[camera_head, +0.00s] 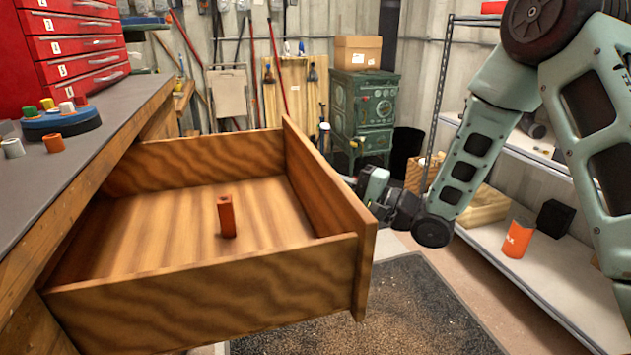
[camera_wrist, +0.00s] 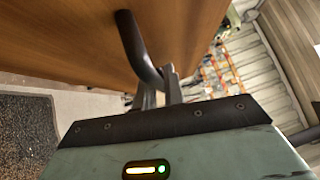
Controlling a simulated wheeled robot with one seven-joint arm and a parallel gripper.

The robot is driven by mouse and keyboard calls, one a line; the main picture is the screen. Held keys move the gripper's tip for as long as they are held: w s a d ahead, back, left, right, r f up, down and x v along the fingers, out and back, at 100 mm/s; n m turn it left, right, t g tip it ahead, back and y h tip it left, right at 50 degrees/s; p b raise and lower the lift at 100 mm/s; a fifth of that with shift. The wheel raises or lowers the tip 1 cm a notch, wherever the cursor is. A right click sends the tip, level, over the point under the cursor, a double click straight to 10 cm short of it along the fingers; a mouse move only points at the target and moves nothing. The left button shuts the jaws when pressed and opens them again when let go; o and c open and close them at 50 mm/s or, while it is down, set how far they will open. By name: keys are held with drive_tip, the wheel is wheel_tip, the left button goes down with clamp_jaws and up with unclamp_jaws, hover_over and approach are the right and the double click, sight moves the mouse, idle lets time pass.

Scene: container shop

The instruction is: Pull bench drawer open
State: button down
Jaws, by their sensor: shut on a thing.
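The wooden bench drawer (camera_head: 200,295) is pulled well out from under the bench (camera_head: 90,115). Its inside shows from above. A small reddish-brown upright block (camera_head: 226,216) stands on the drawer floor. The dark curved drawer handle (camera_wrist: 135,45) shows in the wrist view on the wooden drawer front (camera_wrist: 75,40). My gripper (camera_wrist: 162,85) is shut on this handle, its fingers at the handle's lower bend. In the head view my gripper is at the outer side of the drawer front, which hides the handle and the fingertips.
Colored cylinders stand on and beside a round blue stand (camera_head: 62,123) on the bench, by a red tool chest (camera_head: 75,45). A shelf (camera_head: 530,270) with an orange can (camera_head: 518,238) is at right. A dark mat (camera_head: 400,305) covers the floor beside the drawer.

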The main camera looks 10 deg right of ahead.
drive_tip(key=shift+d, duration=0.25)
drive_tip(key=c, duration=1.5)
unclamp_jaws()
drive_tip(key=p+v, duration=0.1)
drive_tip(key=v, duration=1.6)
drive_tip(key=shift+p, duration=0.3)
drive_tip(key=shift+s+d+f, duration=0.1)
